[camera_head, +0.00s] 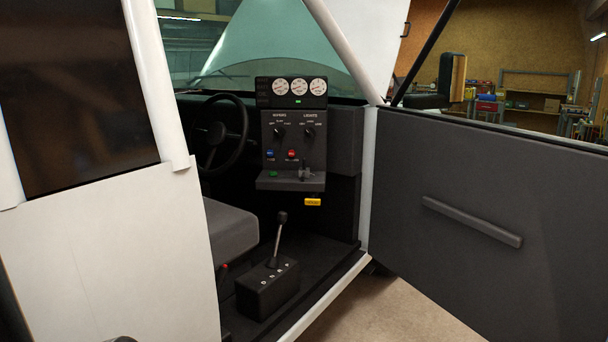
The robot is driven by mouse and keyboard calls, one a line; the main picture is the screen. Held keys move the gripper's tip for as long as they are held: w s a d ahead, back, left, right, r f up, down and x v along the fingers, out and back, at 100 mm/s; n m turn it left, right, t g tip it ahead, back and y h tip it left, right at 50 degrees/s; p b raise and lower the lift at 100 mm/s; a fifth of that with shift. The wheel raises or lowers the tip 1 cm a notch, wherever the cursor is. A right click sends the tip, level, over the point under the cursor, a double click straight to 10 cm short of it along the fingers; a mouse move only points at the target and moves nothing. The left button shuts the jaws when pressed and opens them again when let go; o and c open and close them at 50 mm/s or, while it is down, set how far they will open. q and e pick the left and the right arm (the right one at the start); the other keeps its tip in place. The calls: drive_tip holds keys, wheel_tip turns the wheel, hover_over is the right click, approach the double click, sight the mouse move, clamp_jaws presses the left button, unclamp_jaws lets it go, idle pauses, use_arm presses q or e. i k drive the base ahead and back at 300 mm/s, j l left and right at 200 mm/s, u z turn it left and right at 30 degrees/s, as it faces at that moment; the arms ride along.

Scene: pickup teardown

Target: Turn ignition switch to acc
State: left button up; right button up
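A dark control panel (267,130) stands in the middle of the truck cab, seen through the open doorway. Neither gripper is clearly in view.
The open door (470,200) fills the right side. A white body panel (110,250) blocks the left. A steering wheel (217,135), a seat (230,228) and a gear lever (279,240) on a black box stand around the panel. The doorway between is free.

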sight(303, 174)
drive_tip(key=i+z, duration=0.15)
drive_tip(key=i, duration=0.25)
drive_tip(key=i+j+z, duration=0.2)
drive_tip(key=i, duration=0.25)
drive_tip(key=i+j+z, duration=0.15)
drive_tip(key=i, duration=0.25)
drive_tip(key=i+j+z, duration=0.15)
drive_tip(key=i, duration=0.25)
drive_tip(key=j, duration=0.1)
